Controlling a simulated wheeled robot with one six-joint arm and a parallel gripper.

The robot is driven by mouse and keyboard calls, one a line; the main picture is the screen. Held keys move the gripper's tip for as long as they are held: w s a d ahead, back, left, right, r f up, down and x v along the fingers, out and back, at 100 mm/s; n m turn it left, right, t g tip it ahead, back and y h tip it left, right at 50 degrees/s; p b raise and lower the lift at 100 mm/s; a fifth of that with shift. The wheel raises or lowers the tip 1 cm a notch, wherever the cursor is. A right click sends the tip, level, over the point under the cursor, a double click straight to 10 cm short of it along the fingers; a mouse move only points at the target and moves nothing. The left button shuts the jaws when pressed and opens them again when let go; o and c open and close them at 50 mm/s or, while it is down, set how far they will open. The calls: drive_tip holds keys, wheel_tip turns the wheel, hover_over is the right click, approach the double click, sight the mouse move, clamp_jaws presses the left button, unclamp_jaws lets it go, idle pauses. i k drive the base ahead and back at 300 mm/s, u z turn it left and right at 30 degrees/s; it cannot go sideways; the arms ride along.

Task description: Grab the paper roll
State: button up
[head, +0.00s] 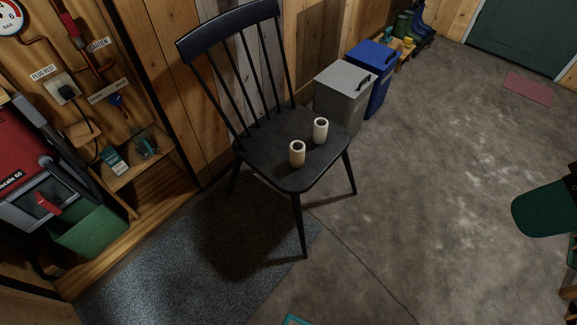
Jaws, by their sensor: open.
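My gripper is not in view.
A grey bin (340,95) and a blue bin (378,70) stand behind the chair by the plank wall. A speckled mat (150,285) lies at the front left. Shelving with a red machine (30,165) is at left. Concrete floor at right is mostly clear, with a green seat (545,210) at the edge.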

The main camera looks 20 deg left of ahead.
sight(297, 148)
drive_tip(key=u, duration=1)
drive_tip(key=i, duration=1)
drive_tip(key=k, duration=1)
drive_tip(key=u, duration=1)
drive_tip(key=i, duration=0.75)
drive_tip(key=z, duration=1.3)
drive_tip(key=i, duration=0.5)
